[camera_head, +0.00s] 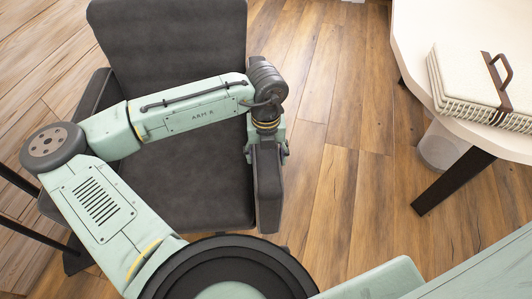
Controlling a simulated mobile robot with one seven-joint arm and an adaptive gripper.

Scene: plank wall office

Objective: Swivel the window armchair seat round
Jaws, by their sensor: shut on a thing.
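The dark grey armchair (190,185) stands in front of me, its seat toward me and its tall backrest (170,40) at the far side. Its right armrest (268,195) runs toward me, and its left armrest (95,95) is partly hidden by my arm. My gripper (266,148) points down at the right armrest, its green fingers on either side. It is shut on that armrest. The fingertips are hard to make out. My pale green arm crosses over the seat and hides part of it.
A white table (465,30) with a dark leg (450,182) stands at the right, bearing a cream, lidded basket (470,85) with a brown handle. A pale bin (440,148) sits under it. Wood floor (325,150) lies clear between armchair and table. A plank wall (40,50) is close on the left.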

